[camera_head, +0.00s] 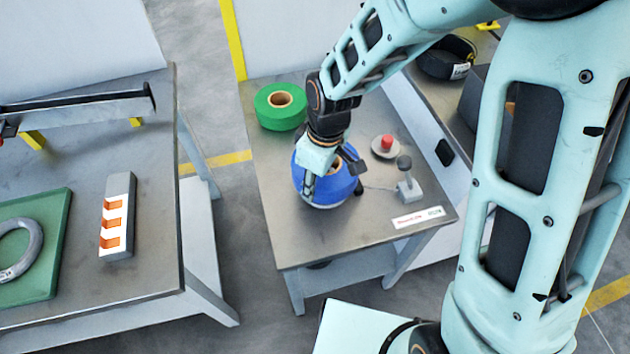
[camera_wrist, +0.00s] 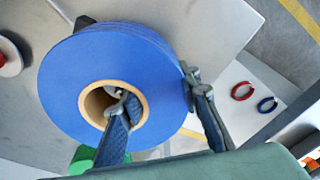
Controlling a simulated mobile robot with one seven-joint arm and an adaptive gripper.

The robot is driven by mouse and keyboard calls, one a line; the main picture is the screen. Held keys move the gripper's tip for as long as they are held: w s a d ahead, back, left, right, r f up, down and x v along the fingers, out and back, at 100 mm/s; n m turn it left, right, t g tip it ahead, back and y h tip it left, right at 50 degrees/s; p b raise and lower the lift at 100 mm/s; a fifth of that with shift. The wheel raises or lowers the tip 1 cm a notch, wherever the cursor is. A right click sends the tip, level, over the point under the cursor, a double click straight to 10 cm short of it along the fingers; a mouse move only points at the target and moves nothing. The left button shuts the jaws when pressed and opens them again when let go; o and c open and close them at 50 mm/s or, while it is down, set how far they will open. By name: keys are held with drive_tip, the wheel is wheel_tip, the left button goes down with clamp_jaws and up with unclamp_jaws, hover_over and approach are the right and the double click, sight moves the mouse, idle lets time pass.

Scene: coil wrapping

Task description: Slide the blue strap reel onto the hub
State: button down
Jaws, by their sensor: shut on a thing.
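The blue strap reel (camera_head: 341,190) is at the middle of the small grey table in the head view. It fills much of the wrist view (camera_wrist: 72,92), with its tan core facing the camera. My gripper (camera_head: 322,168) is over the reel. In the wrist view my gripper (camera_wrist: 156,84) is shut on the reel's ring, with one finger inside the core and the other against the outer rim. I cannot tell whether the reel touches the table or hangs just above it. I cannot make out the hub in either view.
A green reel (camera_head: 280,106) stands at the table's back left. A red button (camera_head: 386,144) and a small lever box (camera_head: 407,182) stand close right of the blue reel. The left bench (camera_head: 150,180) holds a green mat (camera_head: 50,262) with a grey ring and a white-and-orange block (camera_head: 117,215).

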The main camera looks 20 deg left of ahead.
drive_tip(key=shift+f+b, duration=0.75)
drive_tip(key=shift+f, duration=0.15)
drive_tip(key=c, duration=1.4)
unclamp_jaws()
drive_tip(key=shift+r, duration=0.1)
drive_tip(key=shift+o, duration=0.2)
drive_tip(key=shift+w+r, duration=0.15)
drive_tip(key=shift+r, duration=0.3)
drive_tip(key=r, duration=0.7)
drive_tip(key=d+r, duration=0.1)
drive_tip(key=r, duration=0.3)
drive_tip(key=shift+s+d, duration=0.1)
drive_tip(key=shift+s, duration=0.3)
drive_tip(key=shift+f, duration=0.1)
